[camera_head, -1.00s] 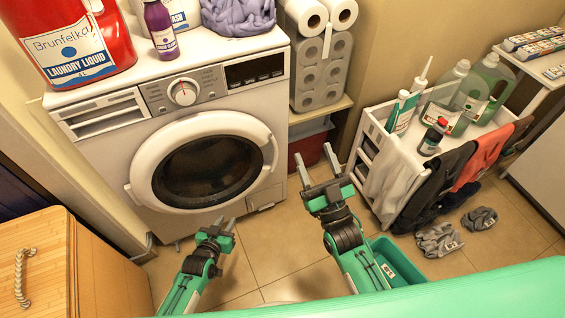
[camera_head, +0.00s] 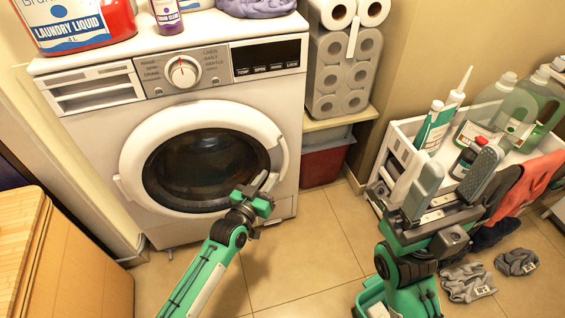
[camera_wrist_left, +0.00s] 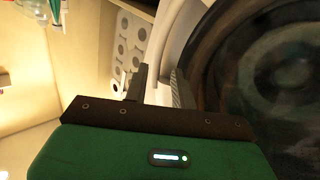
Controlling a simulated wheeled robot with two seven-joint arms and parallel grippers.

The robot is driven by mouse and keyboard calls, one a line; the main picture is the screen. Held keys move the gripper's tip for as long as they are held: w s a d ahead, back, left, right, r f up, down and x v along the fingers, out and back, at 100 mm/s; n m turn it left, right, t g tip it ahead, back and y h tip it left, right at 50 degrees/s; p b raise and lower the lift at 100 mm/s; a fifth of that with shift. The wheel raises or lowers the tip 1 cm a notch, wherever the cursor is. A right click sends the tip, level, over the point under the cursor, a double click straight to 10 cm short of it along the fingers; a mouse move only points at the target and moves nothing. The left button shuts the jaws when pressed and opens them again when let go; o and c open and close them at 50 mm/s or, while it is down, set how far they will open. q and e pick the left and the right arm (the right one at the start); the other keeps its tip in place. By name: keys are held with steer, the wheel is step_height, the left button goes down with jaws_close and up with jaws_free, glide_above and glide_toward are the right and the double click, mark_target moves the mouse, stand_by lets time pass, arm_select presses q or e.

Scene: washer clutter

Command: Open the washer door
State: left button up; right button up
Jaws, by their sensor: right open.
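The white washer (camera_head: 110,135) stands at the left of the head view. Its round door (camera_head: 205,165), with a white ring and dark glass, looks closed. A handle-like piece (camera_head: 283,158) is on the ring's right edge. My left gripper (camera_head: 265,182) is at the lower right of the door, close to that edge; contact cannot be told. In the left wrist view its two fingers (camera_wrist_left: 160,87) are apart, with the white door ring (camera_wrist_left: 178,40) and dark glass (camera_wrist_left: 255,70) beyond and to the right. My right gripper (camera_head: 453,178) is open and empty, in front of the white cart.
A wooden cabinet (camera_head: 95,265) stands at the lower left. Paper rolls (camera_head: 340,75) and a red bin (camera_head: 322,165) are right of the washer. The white cart (camera_head: 405,135) carries bottles. Socks (camera_head: 468,282) lie on the floor. Tiled floor (camera_head: 300,235) is clear before the washer.

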mark_target(284, 157)
arm_select(q)
steer(key=b+x, duration=0.2)
steer(key=x, duration=0.7)
steer(key=shift+b, duration=0.35)
steer(key=shift+s, duration=0.1)
jaws_close()
